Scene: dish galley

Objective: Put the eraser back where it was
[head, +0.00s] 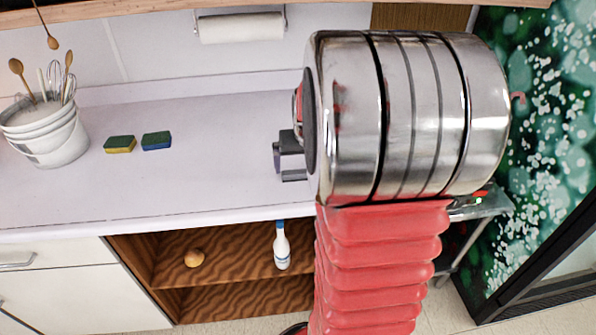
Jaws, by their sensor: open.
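No object can be clearly made out as an eraser. Two small sponge-like blocks lie apart on the white counter (200,185): a green and yellow block (120,145) on the left and a green and blue block (156,141) to its right. I cannot tell whether either is the eraser. My gripper (283,158) shows as dark grey parts at the left end of my metal arm, over the counter and right of the blocks. It is open, touching neither block. My arm hides the counter's right part.
A white utensil bucket (48,138) stands at the counter's left. A paper towel roll (241,27) hangs on the wall. A wooden shelf (225,255) below holds a white and blue bottle (282,247) and a round brown item (194,258). The counter between the blocks and my gripper is clear.

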